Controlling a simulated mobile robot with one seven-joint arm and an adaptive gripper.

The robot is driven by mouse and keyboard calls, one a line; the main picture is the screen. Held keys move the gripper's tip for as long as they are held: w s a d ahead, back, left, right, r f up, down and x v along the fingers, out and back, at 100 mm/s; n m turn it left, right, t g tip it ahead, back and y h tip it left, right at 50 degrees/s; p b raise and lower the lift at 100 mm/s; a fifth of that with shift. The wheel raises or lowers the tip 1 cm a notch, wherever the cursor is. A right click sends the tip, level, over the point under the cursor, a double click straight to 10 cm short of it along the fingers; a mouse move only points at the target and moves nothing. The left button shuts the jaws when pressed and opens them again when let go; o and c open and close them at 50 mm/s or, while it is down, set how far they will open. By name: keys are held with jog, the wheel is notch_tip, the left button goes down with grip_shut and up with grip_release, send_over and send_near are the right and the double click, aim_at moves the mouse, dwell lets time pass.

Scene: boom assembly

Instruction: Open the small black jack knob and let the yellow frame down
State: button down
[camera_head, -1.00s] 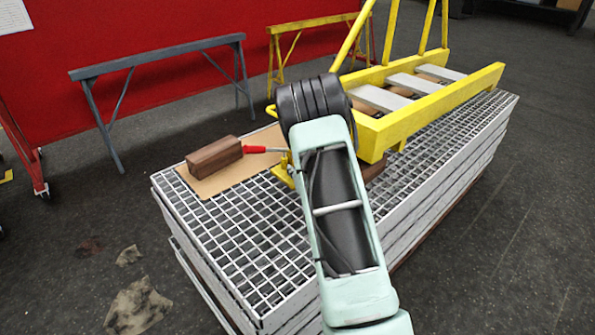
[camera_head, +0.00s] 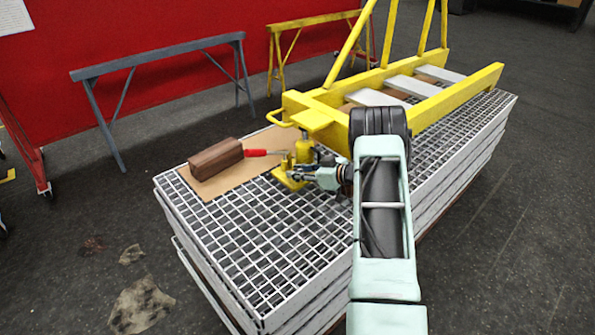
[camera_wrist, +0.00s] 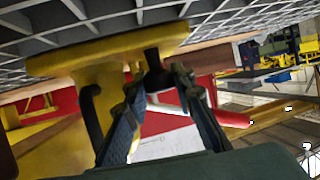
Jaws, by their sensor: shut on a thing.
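A yellow jack (camera_head: 288,178) stands on the grating under the near end of the yellow frame (camera_head: 318,115), with a red-tipped handle (camera_head: 262,152) reaching left. The frame's near end is at the jack's top; I cannot tell whether they touch. My gripper (camera_head: 318,177) reaches the jack's base from the right. In the wrist view, which looks upside down, the fingers of my gripper (camera_wrist: 158,82) close around the small black knob (camera_wrist: 152,57) beside the yellow jack body (camera_wrist: 100,75). The fingers partly hide the knob.
A brown block (camera_head: 213,158) lies on a cardboard sheet (camera_head: 225,182) left of the jack. A grey trestle (camera_head: 160,58) and a yellow trestle (camera_head: 290,28) stand behind by the red wall.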

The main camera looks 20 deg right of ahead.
jog(key=shift+w+d+r+n+y, duration=0.1)
jog(key=shift+w+r+n+y, duration=0.05)
jog(key=shift+r+n+y, duration=0.3)
jog(key=shift+f, duration=0.1)
dwell(0.4)
jog(key=c, duration=1.8)
grip_release()
jog(key=shift+o, duration=0.9)
jog(key=shift+f, duration=0.15)
jog(key=v, duration=1.2)
jog(key=shift+r, duration=0.25)
